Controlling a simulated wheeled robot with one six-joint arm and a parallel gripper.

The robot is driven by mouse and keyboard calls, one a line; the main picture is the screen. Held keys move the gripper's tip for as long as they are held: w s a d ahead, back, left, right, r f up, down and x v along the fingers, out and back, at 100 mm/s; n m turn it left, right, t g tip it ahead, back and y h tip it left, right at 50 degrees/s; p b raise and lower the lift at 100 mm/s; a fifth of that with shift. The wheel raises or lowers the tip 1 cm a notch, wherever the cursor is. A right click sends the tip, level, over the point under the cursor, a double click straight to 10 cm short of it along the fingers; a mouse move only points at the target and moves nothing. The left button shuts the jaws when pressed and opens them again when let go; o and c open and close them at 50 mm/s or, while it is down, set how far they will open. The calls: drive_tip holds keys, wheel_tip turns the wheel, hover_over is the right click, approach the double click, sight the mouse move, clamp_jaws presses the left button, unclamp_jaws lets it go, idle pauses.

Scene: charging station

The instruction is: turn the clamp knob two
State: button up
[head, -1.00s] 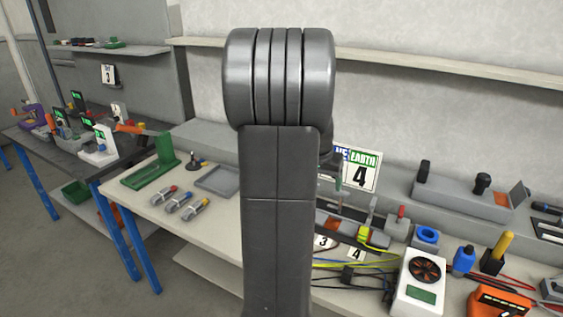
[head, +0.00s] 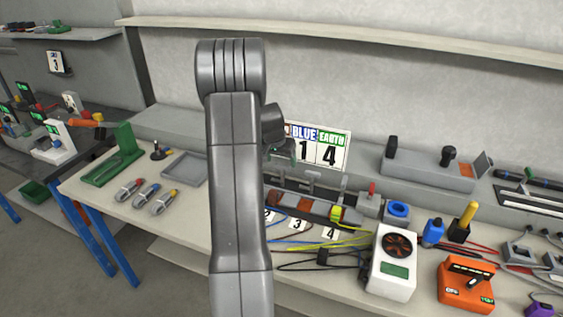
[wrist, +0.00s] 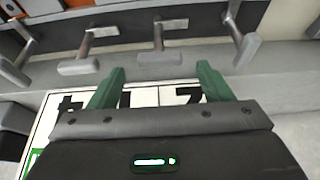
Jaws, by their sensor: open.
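Grey T-shaped clamp knobs stand in a row on the clamp block (head: 318,207). In the head view two show clearly, one in the middle (head: 311,174) and one to the right (head: 343,182); my arm covers the row's left end. Number cards 2 (head: 268,215), 3 (head: 297,225) and 4 (head: 330,233) lie in front. My gripper (wrist: 160,72) is open, its two green fingers apart. In the wrist view one T-shaped knob (wrist: 158,58) lies between and just beyond the fingertips, apparently untouched. No number is readable on it. In the head view my gripper is mostly hidden.
A grey box with black knobs (head: 428,168) is to the right. A white fan unit (head: 393,262), an orange meter (head: 466,285) and loose cables crowd the bench front.

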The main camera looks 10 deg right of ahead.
drive_tip(key=shift+x, duration=1.45)
drive_tip(key=c, duration=1)
